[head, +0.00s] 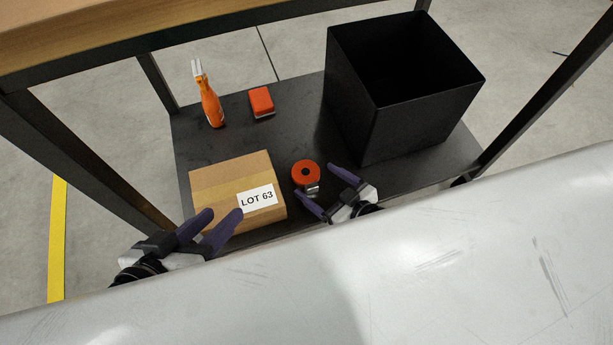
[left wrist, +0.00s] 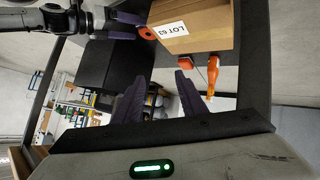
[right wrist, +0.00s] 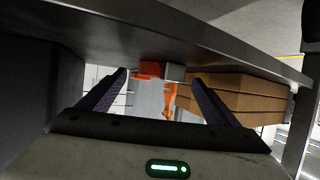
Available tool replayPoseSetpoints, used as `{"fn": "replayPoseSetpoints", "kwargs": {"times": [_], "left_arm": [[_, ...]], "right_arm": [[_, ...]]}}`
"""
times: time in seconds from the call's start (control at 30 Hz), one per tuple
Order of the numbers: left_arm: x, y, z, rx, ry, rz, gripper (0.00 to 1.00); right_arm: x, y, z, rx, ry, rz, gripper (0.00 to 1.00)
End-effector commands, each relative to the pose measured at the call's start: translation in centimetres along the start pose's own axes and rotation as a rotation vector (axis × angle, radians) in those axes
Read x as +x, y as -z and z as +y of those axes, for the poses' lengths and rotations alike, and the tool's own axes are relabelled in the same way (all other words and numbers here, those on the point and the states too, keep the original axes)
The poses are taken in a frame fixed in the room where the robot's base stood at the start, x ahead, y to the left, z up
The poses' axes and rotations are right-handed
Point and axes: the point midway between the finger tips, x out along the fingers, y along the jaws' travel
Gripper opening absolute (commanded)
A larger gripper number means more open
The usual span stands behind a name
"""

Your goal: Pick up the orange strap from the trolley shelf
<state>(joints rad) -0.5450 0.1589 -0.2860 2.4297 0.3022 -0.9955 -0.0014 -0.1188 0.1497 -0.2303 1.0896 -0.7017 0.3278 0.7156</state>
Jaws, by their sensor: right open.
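The orange strap (head: 305,172) is a coiled roll with a metal buckle (head: 312,188), lying on the dark trolley shelf (head: 300,130) right of a cardboard box. My right gripper (head: 316,181) is open at the shelf's front edge, its fingers pointing at the strap and apart to either side of the buckle end. In the right wrist view the strap (right wrist: 149,69) shows between and beyond the fingers, partly cut off by a dark edge; contact is not visible. The strap also shows in the left wrist view (left wrist: 146,33). My left gripper (head: 223,213) is open and empty, in front of the box.
The cardboard box (head: 220,180) marked LOT 63 stands left of the strap. A large black bin (head: 350,110) stands at right. Trolley posts and the upper shelf (head: 130,25) frame the space.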

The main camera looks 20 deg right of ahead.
Motion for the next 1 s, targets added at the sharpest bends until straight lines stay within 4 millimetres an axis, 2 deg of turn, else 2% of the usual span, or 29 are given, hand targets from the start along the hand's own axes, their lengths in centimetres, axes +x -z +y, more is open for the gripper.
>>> {"fn": "replayPoseSetpoints", "kwargs": {"times": [0.03,0.2,0.47,0.57,0.77,1.0], "left_arm": [[0.2,0.0,0.2,-0.004,-0.014,0.022,0.38],[-0.2,0.9,1.0,-0.017,-0.044,0.064,0.38],[-0.5,1.2,1.2,-0.019,-0.050,0.072,0.38],[-0.5,1.2,1.2,-0.019,-0.050,0.071,0.38],[-0.5,1.2,1.2,-0.018,-0.049,0.071,0.38],[-0.5,1.3,1.2,-0.018,-0.048,0.070,0.38]], "right_arm": [[1.2,-0.3,0.0,0.001,0.001,0.004,0.84],[3.1,-0.1,0.0,0.000,0.001,0.002,0.84],[3.3,0.0,0.0,0.001,0.000,0.000,0.84],[3.3,0.0,0.0,0.001,0.000,0.000,0.71],[3.3,0.0,0.0,0.001,0.000,0.000,0.37],[3.2,0.3,0.0,0.000,0.001,0.002,0.36]]}}
